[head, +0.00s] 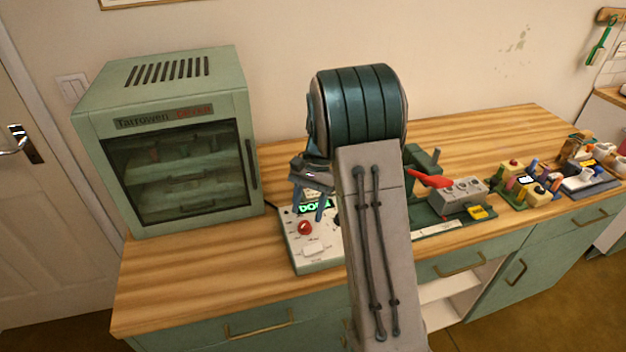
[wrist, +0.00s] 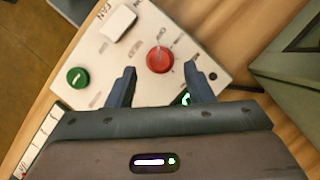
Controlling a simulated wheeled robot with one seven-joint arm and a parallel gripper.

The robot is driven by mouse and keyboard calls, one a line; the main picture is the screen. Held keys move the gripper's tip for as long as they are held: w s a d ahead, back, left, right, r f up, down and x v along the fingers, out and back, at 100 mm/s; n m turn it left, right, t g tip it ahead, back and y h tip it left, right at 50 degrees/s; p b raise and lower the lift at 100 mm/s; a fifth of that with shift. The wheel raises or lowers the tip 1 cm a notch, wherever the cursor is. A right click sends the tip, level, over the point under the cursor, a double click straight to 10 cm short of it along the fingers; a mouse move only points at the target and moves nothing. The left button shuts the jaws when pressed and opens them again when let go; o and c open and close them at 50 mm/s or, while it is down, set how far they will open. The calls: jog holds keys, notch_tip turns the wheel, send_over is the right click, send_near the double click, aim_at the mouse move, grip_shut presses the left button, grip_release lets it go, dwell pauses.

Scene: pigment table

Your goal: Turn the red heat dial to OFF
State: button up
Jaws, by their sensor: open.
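The red heat dial (head: 305,227) is a round knob on the top of a pale control panel (head: 318,262) on the counter. In the wrist view the red dial (wrist: 160,59) lies just beyond the fingertips, roughly midway between them, with a pale pointer line on it. My gripper (wrist: 160,78) is open, with one finger on each side below the dial and nothing between them. It also shows in the head view (head: 312,210), close above the panel's back. I cannot tell how far above the panel the fingertips are. The lettering around the dial is too small to read.
The panel also has a green dial (wrist: 77,78) and a white rocker switch (wrist: 118,23). A lit green display reads DONE. A green drying cabinet (head: 165,140) stands left. A device with a red lever (head: 430,179) stands right of my arm, which hides part of the panel.

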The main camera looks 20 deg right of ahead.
jog(key=v, duration=1.1)
jog(key=shift+s+r, duration=0.1)
jog(key=s+a+r+n+t+h, duration=0.1)
jog(key=s+a+r+n+t, duration=0.1)
jog(key=s, duration=0.5)
jog(key=s+a+r+n+t+h, duration=0.1)
jog(key=s+r+n, duration=0.1)
jog(key=s, duration=0.5)
jog(key=s+a+f+n+t, duration=0.1)
jog(key=s+n, duration=0.1)
jog(key=s, duration=0.4)
jog(key=s+f+n+t+h, duration=0.1)
jog(key=s+f+n+t, duration=0.1)
jog(key=s, duration=0.4)
jog(key=shift+a+f+n, duration=0.3)
jog(key=shift+a+n, duration=0.1)
